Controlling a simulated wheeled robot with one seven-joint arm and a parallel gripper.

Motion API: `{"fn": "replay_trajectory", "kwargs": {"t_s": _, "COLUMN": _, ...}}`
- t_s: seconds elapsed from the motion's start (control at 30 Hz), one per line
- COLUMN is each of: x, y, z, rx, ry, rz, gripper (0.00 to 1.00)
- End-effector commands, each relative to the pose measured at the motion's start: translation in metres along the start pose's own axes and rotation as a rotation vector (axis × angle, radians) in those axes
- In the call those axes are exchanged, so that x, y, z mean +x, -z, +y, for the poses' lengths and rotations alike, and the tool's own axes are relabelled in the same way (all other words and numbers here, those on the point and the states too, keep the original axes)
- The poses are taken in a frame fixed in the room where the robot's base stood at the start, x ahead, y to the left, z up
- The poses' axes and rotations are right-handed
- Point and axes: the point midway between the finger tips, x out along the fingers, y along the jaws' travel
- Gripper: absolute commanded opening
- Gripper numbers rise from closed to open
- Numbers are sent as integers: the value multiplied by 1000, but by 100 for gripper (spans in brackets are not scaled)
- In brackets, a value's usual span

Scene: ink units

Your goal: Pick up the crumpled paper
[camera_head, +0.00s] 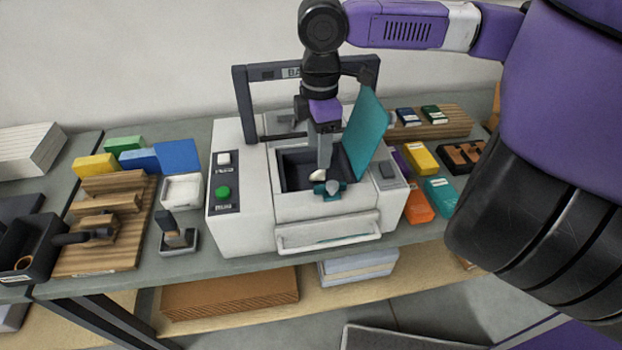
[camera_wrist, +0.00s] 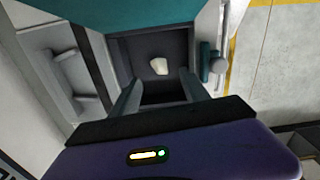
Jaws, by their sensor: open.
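The crumpled paper (camera_wrist: 160,66) is a small cream-white lump inside the dark open bay of the white machine. In the head view the paper (camera_head: 317,175) shows at the bay's front right, partly hidden by my gripper. My gripper (camera_wrist: 157,84) is open, its two fingers reaching down toward the bay. In the wrist view the paper lies ahead of the fingertips, between their lines, with nothing held. In the head view my gripper (camera_head: 325,165) is over the bay, close to the paper. Whether a finger touches the paper cannot be told.
The white machine (camera_head: 243,215) has a raised teal lid (camera_head: 367,135) close to my gripper's right and a dark frame (camera_head: 243,105) behind. A teal-and-grey knob (camera_head: 332,188) sits at the bay's front. Wooden racks, coloured blocks and a white tray (camera_head: 182,190) crowd the bench.

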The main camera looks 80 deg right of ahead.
Motion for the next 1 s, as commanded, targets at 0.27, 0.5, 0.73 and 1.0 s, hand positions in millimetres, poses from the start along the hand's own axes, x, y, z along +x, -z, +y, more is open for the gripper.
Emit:
{"fn": "replay_trajectory", "kwargs": {"t_s": 0.27, "x": 26, "y": 0, "z": 0, "rx": 1, "ry": 3, "rz": -1, "gripper": 54}}
{"fn": "replay_trajectory", "kwargs": {"t_s": 0.5, "x": 56, "y": 0, "z": 1, "rx": 0, "ry": 3, "rz": -1, "gripper": 54}}
{"fn": "replay_trajectory", "kwargs": {"t_s": 0.73, "x": 77, "y": 0, "z": 1, "rx": 0, "ry": 1, "rz": 1, "gripper": 54}}
{"fn": "replay_trajectory", "kwargs": {"t_s": 1.0, "x": 78, "y": 0, "z": 2, "rx": 0, "ry": 0, "rz": 0, "gripper": 42}}
